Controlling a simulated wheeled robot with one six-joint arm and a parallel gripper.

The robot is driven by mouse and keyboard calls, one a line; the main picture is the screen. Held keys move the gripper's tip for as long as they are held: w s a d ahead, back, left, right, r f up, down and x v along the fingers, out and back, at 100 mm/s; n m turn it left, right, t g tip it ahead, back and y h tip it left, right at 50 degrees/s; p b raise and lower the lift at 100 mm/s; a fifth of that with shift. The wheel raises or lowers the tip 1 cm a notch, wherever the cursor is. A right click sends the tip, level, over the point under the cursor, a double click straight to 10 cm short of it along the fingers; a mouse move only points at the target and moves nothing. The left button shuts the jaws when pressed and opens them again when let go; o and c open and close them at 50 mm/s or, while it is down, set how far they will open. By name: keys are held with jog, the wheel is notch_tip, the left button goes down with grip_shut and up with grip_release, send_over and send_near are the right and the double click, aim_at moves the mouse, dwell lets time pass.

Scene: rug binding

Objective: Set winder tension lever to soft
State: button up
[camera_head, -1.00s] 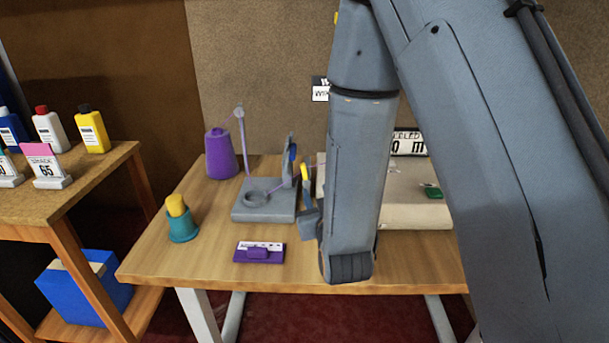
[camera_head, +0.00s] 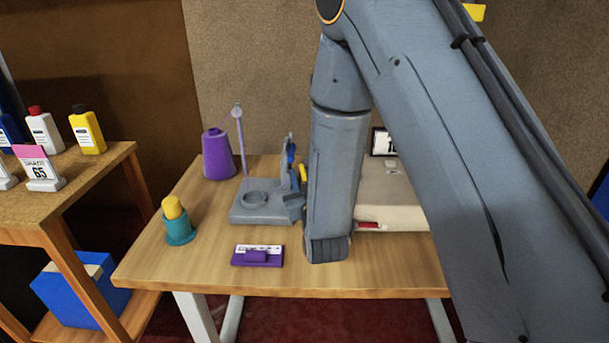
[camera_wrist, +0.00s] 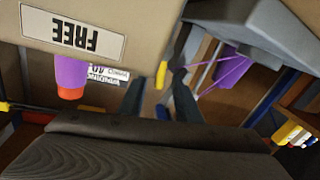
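The winder (camera_head: 262,203) has a flat grey base with a ring, a thin purple post and a grey upright with a blue part (camera_head: 290,153). A yellow lever (camera_head: 303,173) shows at the upright's right side. My gripper (camera_head: 295,202) is beside the upright, just below the lever, partly hidden by my own arm. In the wrist view, the two dark fingers of my gripper (camera_wrist: 157,90) stand apart. The yellow lever (camera_wrist: 161,74) shows in the gap between them, with a blue bit nearer. I cannot tell whether either finger touches it. The lever's setting marks are not readable.
A purple cone (camera_head: 218,155) stands behind the winder. A pale box (camera_head: 392,205) lies right of my arm.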

grip_shut()
jog(key=shift+a+f+n+g+h+p, duration=0.15)
jog(key=shift+a+n+g+p, duration=0.2)
jog(key=shift+n, duration=0.75)
jog(key=shift+a+f+n+g+h+p, duration=0.15)
jog(key=shift+a+n+p, duration=0.3)
jog(key=shift+n, duration=0.65)
grip_release()
jog(key=s+d+b, duration=0.1)
jog(key=s, duration=0.6)
jog(key=shift+s+r, duration=0.35)
jog(key=shift+d, duration=0.1)
